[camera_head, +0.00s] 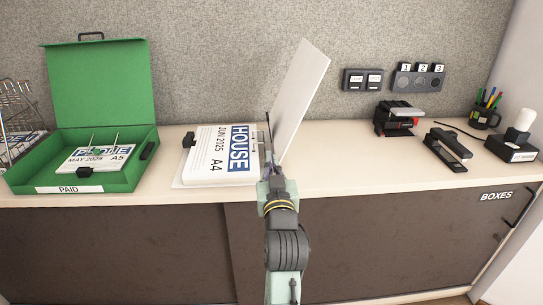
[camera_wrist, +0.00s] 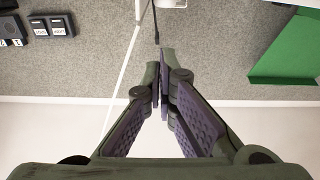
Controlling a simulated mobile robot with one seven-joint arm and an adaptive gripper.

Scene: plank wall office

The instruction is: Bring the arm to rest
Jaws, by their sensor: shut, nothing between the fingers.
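My gripper (camera_head: 267,158) is at the middle of the counter, beside the right edge of a paper stack marked HOUSE (camera_head: 215,155). In the wrist view my gripper (camera_wrist: 163,78) has its fingertips together and nothing shows between them. A white panel (camera_head: 303,88) stands tilted up just right of and behind the fingers. I cannot tell whether the fingers touch it. My arm reaches up to the gripper from the bottom of the head view and hides part of the counter's front.
An open green box (camera_head: 100,182) marked PAID and a wire rack (camera_head: 15,110) stand at left. A stapler (camera_head: 447,148), a black-and-red device (camera_head: 397,118) and a pen cup (camera_head: 484,117) stand at right. Switches (camera_head: 417,80) are on the wall. Counter between panel and stapler is clear.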

